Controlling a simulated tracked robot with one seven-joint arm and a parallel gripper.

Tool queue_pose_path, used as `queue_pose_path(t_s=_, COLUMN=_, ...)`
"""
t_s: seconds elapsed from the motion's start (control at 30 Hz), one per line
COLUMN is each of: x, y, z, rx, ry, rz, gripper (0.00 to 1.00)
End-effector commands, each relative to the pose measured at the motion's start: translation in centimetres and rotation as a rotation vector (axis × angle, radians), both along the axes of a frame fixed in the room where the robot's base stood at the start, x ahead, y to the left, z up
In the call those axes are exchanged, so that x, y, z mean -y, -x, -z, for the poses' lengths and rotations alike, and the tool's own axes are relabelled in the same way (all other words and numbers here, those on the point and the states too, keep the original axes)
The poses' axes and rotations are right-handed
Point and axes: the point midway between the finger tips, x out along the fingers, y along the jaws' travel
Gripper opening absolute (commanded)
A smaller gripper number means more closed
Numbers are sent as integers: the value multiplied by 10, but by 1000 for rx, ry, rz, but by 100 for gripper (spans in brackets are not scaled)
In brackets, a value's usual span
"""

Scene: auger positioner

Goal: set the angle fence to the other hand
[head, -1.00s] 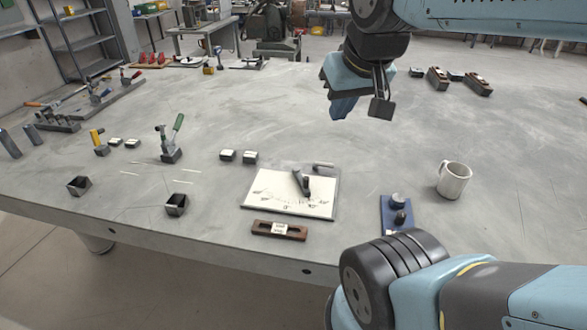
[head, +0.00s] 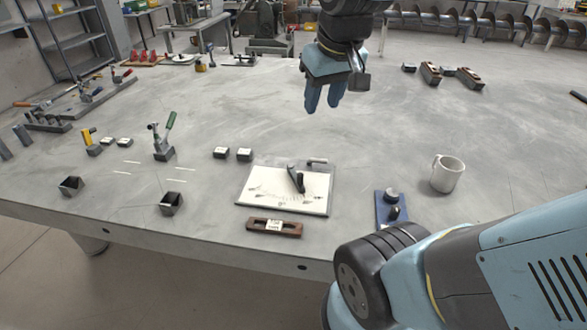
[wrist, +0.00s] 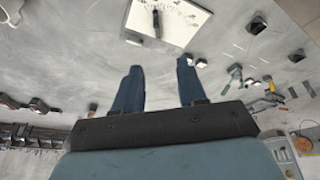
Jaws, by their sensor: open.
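The angle fence (head: 296,179) is a dark bar on a white marked plate (head: 262,196) in the middle of the table. In the head view its far end leans to the left and its near end to the right. In the wrist view the fence (wrist: 156,22) and the plate (wrist: 190,22) lie beyond the fingertips at the top. My gripper (head: 324,108) hangs above the table behind the plate, open and empty, clear of the fence. Its two blue fingers (wrist: 158,72) stand apart in the wrist view.
A wooden level-like block (head: 258,226) lies in front of the plate. A blue stand with dark knobs (head: 391,210) and a white mug (head: 447,174) stand to the right. Small dark blocks (head: 244,154) and a green-handled clamp (head: 163,140) are left. The table behind the plate is mostly clear.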

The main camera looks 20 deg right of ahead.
Motion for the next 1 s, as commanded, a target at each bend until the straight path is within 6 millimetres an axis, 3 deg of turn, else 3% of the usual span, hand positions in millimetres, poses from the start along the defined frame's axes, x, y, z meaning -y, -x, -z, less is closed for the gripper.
queue_pose_path(t_s=0.47, x=-2, y=-85, z=49, rx=-280, ry=82, rz=-176, gripper=48)
queue_pose_path(t_s=1.0, x=-10, y=-165, z=143, rx=-594, ry=179, rz=-380, gripper=48)
